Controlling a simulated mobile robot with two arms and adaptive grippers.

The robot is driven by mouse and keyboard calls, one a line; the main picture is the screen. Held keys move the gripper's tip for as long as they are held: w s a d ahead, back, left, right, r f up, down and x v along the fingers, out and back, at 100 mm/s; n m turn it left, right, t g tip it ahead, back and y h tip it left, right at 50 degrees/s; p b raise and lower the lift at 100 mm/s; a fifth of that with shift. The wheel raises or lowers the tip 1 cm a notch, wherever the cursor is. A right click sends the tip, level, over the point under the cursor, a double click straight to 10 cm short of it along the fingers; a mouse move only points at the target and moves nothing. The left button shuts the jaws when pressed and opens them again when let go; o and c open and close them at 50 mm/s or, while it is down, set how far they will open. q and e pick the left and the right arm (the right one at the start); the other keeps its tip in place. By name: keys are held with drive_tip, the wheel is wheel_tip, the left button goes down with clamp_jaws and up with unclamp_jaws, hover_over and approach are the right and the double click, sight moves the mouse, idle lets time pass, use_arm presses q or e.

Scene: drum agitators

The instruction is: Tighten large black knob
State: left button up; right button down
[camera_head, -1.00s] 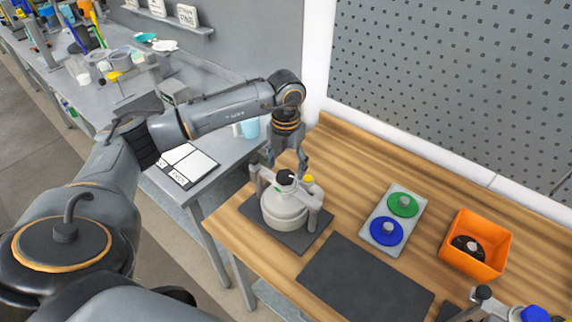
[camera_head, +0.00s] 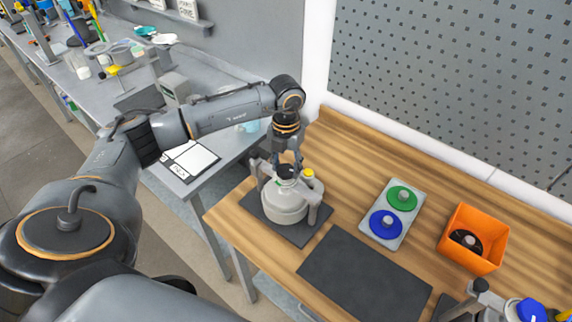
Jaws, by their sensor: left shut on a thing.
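The large black knob (camera_head: 286,171) sits on top of a round pale-grey drum agitator (camera_head: 285,200). The drum stands upright between grey clamp posts on a dark mat at the left end of the wooden bench. My left gripper (camera_head: 287,163) points straight down at the top of the drum. Its fingers are at the black knob and shut on it; the fingertips are small and partly hidden. A small yellow cap (camera_head: 308,173) is just right of the knob. My right gripper is not in view.
A bare dark mat (camera_head: 365,280) lies in front. A grey tray (camera_head: 392,213) holds a green and a blue disc. An orange bin (camera_head: 474,238) holds a black disc. Another device with a blue knob (camera_head: 531,311) stands at the lower right. A grey side table (camera_head: 190,165) is at left.

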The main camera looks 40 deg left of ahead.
use_arm(q)
drive_tip(key=shift+f+m+b, duration=0.15)
drive_tip(key=shift+m+b, duration=0.15)
drive_tip(key=shift+b, duration=0.2)
drive_tip(key=m+b, duration=0.3)
drive_tip(key=b, duration=0.1)
drive_tip(key=shift+f+m, duration=0.1)
drive_tip(key=shift+m, duration=0.2)
drive_tip(key=m+b, duration=0.2)
drive_tip(key=b, duration=0.1)
drive_tip(key=shift+m, duration=0.3)
drive_tip(key=shift+r+m+b, duration=0.25)
drive_tip(key=shift+m+b, duration=0.25)
drive_tip(key=shift+m, duration=0.2)
drive_tip(key=o, duration=1.1)
drive_tip(key=shift+o, duration=0.2)
